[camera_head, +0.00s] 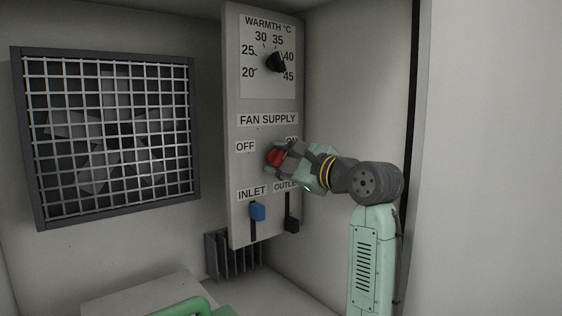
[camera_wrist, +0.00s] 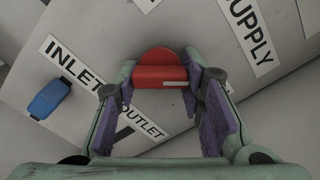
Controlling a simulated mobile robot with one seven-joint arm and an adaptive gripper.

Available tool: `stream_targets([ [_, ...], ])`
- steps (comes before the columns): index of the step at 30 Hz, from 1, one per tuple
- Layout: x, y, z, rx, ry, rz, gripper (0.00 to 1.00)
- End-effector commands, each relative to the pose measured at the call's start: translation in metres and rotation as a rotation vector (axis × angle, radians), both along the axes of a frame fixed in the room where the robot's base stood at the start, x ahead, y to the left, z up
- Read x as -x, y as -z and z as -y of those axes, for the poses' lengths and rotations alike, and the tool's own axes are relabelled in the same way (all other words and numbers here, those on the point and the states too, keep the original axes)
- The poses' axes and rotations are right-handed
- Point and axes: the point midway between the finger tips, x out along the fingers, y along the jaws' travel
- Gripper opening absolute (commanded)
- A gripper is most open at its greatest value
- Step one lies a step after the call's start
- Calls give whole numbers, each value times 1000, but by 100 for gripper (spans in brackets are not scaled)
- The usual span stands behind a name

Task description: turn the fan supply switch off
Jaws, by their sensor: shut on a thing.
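The fan supply switch is a red knob (camera_head: 273,157) on the grey control panel (camera_head: 238,175), below the FAN SUPPLY label (camera_head: 267,119). The OFF label (camera_head: 245,147) is to its upper left; the ON label (camera_head: 292,140) is partly hidden behind my gripper. My gripper (camera_head: 283,157) reaches in from the right and is shut on the red knob. In the wrist view the knob (camera_wrist: 160,68) sits between the two fingertips (camera_wrist: 165,78), and a short white mark shows on its near face, toward the right.
Below the knob are a blue INLET slider (camera_head: 257,212) and a black OUTLET slider (camera_head: 291,225), close under my gripper. A black WARMTH dial (camera_head: 275,62) is above. A fan behind a grille (camera_head: 110,140) is on the left wall. A green object (camera_head: 185,307) lies at the bottom.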

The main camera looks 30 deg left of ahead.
Motion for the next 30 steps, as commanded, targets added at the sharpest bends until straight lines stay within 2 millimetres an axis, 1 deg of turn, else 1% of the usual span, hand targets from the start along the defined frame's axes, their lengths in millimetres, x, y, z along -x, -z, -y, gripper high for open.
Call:
stream_targets([
  [5, 0, 0, 0, 7, -1, 16, 8],
  [11, 0, -1, 0, 32, -2, 88, 8],
  [17, 0, -3, 0, 81, -3, 229, 8],
  [30, -1, -5, 0, 217, -2, 622, 8],
])
